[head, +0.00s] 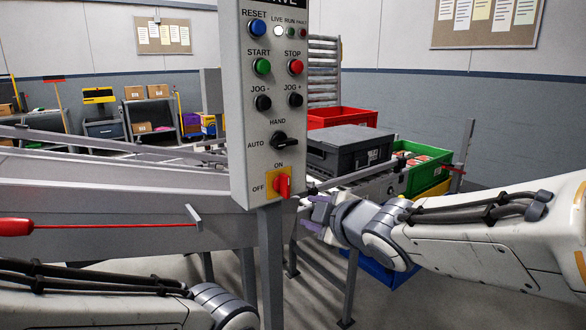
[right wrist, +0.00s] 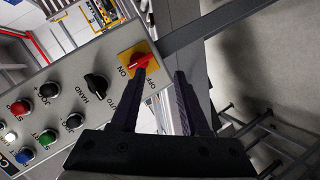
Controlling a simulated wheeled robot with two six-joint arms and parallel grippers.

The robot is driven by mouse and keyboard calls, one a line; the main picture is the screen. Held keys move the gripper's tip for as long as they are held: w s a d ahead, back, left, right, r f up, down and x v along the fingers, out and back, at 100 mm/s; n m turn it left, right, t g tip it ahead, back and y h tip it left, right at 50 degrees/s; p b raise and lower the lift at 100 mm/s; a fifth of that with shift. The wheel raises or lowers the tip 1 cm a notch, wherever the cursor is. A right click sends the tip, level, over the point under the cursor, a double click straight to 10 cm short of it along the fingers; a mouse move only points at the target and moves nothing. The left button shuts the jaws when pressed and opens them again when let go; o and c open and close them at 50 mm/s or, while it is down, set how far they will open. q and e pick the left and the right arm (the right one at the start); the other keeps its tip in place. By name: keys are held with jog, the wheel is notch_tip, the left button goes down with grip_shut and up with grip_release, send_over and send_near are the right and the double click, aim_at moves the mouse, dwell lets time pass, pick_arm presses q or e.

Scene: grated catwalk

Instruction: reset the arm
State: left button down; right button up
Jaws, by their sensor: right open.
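A grey control panel (head: 262,100) on a post stands in the middle of the head view. Its blue RESET button (head: 257,28) is at top left, above a green START button (head: 263,66) and beside three small lamps; the LIVE lamp (head: 278,31) looks white. A red rotary switch (head: 283,187) on a yellow plate is at the bottom, its handle roughly upright toward ON. My right gripper (head: 312,211) is open and empty, right of and below the switch. In the right wrist view the switch (right wrist: 142,62) shows just beyond the fingertips (right wrist: 155,72); contact is unclear. My left fingers are out of view.
A black selector (head: 279,140) and jog buttons sit above the switch. Behind the panel are a dark grey crate (head: 343,150), a red bin (head: 340,116) and a green bin (head: 420,168). A red-handled lever (head: 110,226) crosses the grey conveyor frame (head: 110,190) at left.

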jog(key=s+f+m+g+h, duration=0.2)
jog(key=s+f+m+g, duration=0.35)
jog(key=s+f, duration=0.6)
jog(key=s+f+m+g+h, duration=0.2)
jog(key=s+f+m+g, duration=0.35)
jog(key=s, duration=1.15)
notch_tip(320, 180, up, 18)
jog(key=n+g+p, duration=0.1)
jog(key=p, duration=1.8)
jog(key=shift+w+d+n+g, duration=0.2)
jog(key=shift+n+g, duration=0.1)
jog(key=shift+g, duration=0.1)
